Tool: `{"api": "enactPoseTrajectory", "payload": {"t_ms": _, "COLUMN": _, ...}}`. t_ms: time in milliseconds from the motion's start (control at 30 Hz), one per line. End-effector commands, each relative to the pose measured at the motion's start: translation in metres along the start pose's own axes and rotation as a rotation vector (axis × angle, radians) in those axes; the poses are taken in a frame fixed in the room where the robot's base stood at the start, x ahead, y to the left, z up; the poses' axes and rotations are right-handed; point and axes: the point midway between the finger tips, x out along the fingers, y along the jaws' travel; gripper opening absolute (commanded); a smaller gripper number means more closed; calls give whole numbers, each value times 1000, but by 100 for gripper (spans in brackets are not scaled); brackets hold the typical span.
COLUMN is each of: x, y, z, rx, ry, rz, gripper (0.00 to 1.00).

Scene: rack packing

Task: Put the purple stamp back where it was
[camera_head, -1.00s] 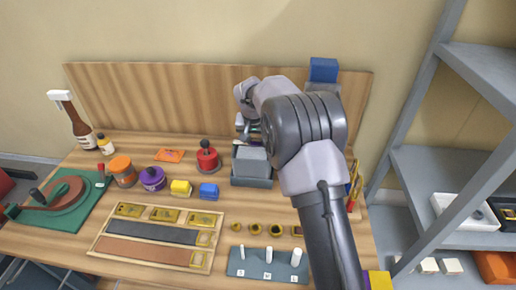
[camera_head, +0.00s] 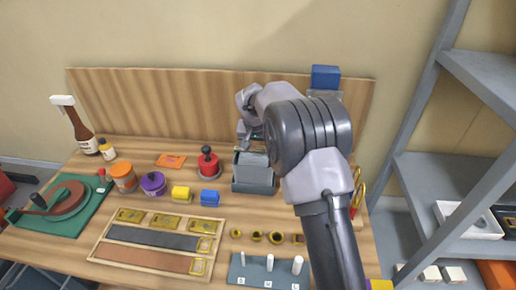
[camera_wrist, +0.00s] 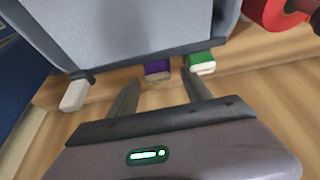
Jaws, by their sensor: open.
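The purple stamp (camera_wrist: 157,67) shows in the wrist view as a small purple block with a pale end, below the edge of a grey box. My gripper (camera_wrist: 160,80) is open. Its two dark fingers point toward the purple stamp, which shows just past and between the tips; I cannot tell whether they touch it. A green stamp (camera_wrist: 201,62) is close on the right, and a dark block with a white end (camera_wrist: 75,93) is on the left. In the head view my gripper (camera_head: 248,134) is behind the grey box (camera_head: 254,177), and the purple stamp is hidden there.
A red-handled tool (camera_head: 208,162) stands left of the grey box. A wooden backboard (camera_head: 170,105) rises close behind my gripper. A type tray (camera_head: 155,240) lies at the front left.

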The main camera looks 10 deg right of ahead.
Motion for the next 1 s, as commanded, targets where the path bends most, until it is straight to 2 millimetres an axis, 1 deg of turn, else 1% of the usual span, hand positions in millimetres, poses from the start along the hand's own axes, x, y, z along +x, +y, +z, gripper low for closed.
{"api": "enactPoseTrajectory", "payload": {"t_ms": 33, "x": -19, "y": 0, "z": -2, "rx": 0, "ry": 3, "rz": -1, "gripper": 58}}
{"api": "enactPoseTrajectory", "payload": {"t_ms": 100, "x": -41, "y": 0, "z": -3, "rx": 0, "ry": 3, "rz": -1, "gripper": 58}}
{"api": "enactPoseTrajectory", "payload": {"t_ms": 200, "x": -68, "y": 0, "z": -2, "rx": -2, "ry": 3, "rz": -1, "gripper": 58}}
{"api": "enactPoseTrajectory", "payload": {"t_ms": 300, "x": -87, "y": 0, "z": -2, "rx": -1, "ry": 2, "rz": -1, "gripper": 58}}
{"api": "enactPoseTrajectory", "payload": {"t_ms": 400, "x": -98, "y": 0, "z": -1, "rx": 0, "ry": 1, "rz": -1, "gripper": 58}}
{"api": "enactPoseTrajectory", "payload": {"t_ms": 467, "x": -111, "y": 2, "z": 2, "rx": 4, "ry": 3, "rz": -7, "gripper": 58}}
{"api": "enactPoseTrajectory", "payload": {"t_ms": 533, "x": -144, "y": 10, "z": 12, "rx": 17, "ry": 5, "rz": -27, "gripper": 58}}
{"api": "enactPoseTrajectory", "payload": {"t_ms": 567, "x": -163, "y": 15, "z": 20, "rx": 23, "ry": 7, "rz": -39, "gripper": 58}}
{"api": "enactPoseTrajectory", "payload": {"t_ms": 600, "x": -193, "y": 24, "z": 36, "rx": 35, "ry": 9, "rz": -61, "gripper": 58}}
{"api": "enactPoseTrajectory", "payload": {"t_ms": 667, "x": -238, "y": 39, "z": 70, "rx": 54, "ry": 11, "rz": -99, "gripper": 58}}
{"api": "enactPoseTrajectory", "payload": {"t_ms": 700, "x": -265, "y": 49, "z": 97, "rx": 65, "ry": 14, "rz": -126, "gripper": 58}}
{"api": "enactPoseTrajectory", "payload": {"t_ms": 767, "x": -298, "y": 63, "z": 142, "rx": 83, "ry": 17, "rz": -167, "gripper": 58}}
{"api": "enactPoseTrajectory", "payload": {"t_ms": 800, "x": -314, "y": 71, "z": 173, "rx": 93, "ry": 21, "rz": -194, "gripper": 58}}
{"api": "enactPoseTrajectory", "payload": {"t_ms": 867, "x": -328, "y": 82, "z": 218, "rx": 105, "ry": 26, "rz": -232, "gripper": 58}}
{"api": "enactPoseTrajectory", "payload": {"t_ms": 900, "x": -333, "y": 86, "z": 244, "rx": 112, "ry": 29, "rz": -254, "gripper": 58}}
{"api": "enactPoseTrajectory", "payload": {"t_ms": 1000, "x": -336, "y": 94, "z": 291, "rx": 123, "ry": 37, "rz": -293, "gripper": 58}}
